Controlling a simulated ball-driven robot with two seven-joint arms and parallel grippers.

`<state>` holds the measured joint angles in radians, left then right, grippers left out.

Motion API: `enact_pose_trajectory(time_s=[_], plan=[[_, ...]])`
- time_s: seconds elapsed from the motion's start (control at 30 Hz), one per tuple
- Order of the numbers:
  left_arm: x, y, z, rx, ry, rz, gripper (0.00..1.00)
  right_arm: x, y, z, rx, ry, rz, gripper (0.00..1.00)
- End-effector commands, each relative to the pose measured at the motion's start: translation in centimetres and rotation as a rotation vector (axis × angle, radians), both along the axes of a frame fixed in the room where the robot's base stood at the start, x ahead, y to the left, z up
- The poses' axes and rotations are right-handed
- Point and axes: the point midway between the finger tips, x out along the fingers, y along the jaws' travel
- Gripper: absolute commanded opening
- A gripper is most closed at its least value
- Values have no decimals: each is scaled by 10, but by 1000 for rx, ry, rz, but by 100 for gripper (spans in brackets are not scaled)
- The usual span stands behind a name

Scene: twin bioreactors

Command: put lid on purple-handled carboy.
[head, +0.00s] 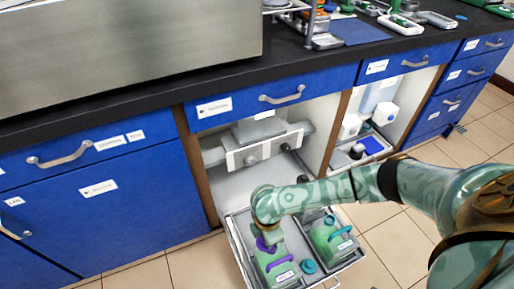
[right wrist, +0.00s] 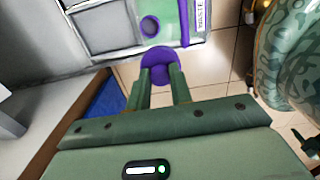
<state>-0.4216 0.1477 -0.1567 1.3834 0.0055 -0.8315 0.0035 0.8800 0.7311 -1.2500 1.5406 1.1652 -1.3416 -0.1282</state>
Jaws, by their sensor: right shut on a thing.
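The purple-handled carboy (head: 272,264) is a green container in the left half of the pull-out tray (head: 239,258). My right gripper (head: 265,236) is over its back end, pointing down. In the right wrist view, my right gripper (right wrist: 160,83) is shut on the round purple lid (right wrist: 158,60). The carboy (right wrist: 181,14) shows at the top of that view, with its purple-rimmed opening (right wrist: 150,25) uncovered. The lid is apart from the opening in that picture; the height between them is unclear. My left gripper is in neither view.
A teal-handled carboy (head: 331,238) stands to the right in the same tray. A teal round cap (head: 309,267) lies between the carboys. The blue cabinet fronts (head: 110,200) and the dark counter (head: 150,108) bound the area behind. Tiled floor (head: 385,245) is clear to the right.

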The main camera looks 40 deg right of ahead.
Motion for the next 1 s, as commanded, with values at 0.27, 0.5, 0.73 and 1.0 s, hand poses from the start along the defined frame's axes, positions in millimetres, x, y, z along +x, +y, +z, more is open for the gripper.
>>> enact_pose_trajectory(time_s=[0.27, 0.5, 0.73, 1.0], plan=[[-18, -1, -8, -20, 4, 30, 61, 5, -29, -28, 0, 2, 403, 0], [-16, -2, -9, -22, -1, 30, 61, 6, -34, -34, 2, 1, 495, 0], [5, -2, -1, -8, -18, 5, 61, 5, -34, -43, 1, 2, 495, 0], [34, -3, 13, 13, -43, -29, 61, 6, -34, -52, 1, 2, 495, 0]])
